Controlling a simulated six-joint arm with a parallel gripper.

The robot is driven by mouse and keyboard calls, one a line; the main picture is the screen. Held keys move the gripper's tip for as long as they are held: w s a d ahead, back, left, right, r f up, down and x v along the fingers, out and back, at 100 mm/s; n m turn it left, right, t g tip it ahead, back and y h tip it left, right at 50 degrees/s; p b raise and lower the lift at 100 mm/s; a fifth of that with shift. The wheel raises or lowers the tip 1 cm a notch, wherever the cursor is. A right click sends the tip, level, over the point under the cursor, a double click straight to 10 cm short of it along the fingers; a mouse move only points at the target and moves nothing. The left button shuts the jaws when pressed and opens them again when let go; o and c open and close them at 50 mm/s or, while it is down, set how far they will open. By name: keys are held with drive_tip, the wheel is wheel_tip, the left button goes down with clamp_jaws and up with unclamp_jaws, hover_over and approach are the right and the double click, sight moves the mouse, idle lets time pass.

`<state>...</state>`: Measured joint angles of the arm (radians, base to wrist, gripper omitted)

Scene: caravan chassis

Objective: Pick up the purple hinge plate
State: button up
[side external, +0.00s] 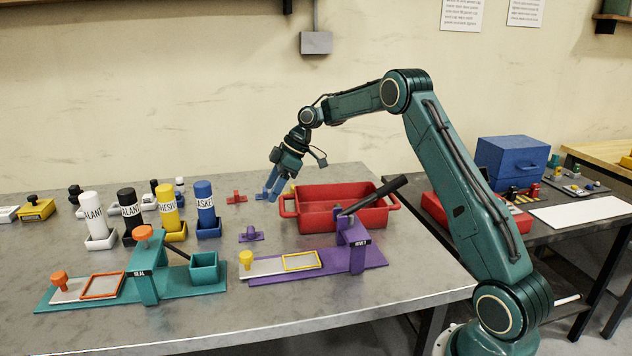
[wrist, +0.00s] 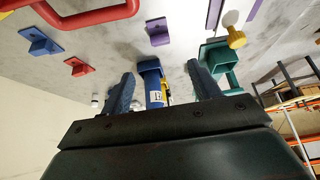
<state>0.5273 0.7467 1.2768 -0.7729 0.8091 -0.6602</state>
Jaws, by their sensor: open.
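The purple hinge plate (side external: 250,235) is a small flat plate with a raised knob. It lies on the grey table between the blue bottle and the purple press. In the wrist view the purple hinge plate (wrist: 158,32) shows near the top middle, beyond the fingers. My gripper (side external: 269,196) is open and empty above the table, behind the plate in the side view and left of the red bin. In the wrist view its two blue fingers (wrist: 160,70) stand apart with nothing gripped between them.
The red bin (side external: 287,207) stands right of my gripper. A red plate (side external: 237,197) lies close by; a blue plate (wrist: 40,40) shows in the wrist view. A purple press (side external: 375,258), a teal press (side external: 147,280) and several bottles, including a blue one (side external: 205,205), stand around.

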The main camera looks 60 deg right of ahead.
hover_over(251, 228)
drive_tip(key=s+d, duration=0.2)
drive_tip(key=shift+s+f, duration=0.15)
drive_tip(key=shift+f, duration=3.25)
drive_tip(key=shift+x, duration=2.6)
drive_tip(key=c, duration=1.1)
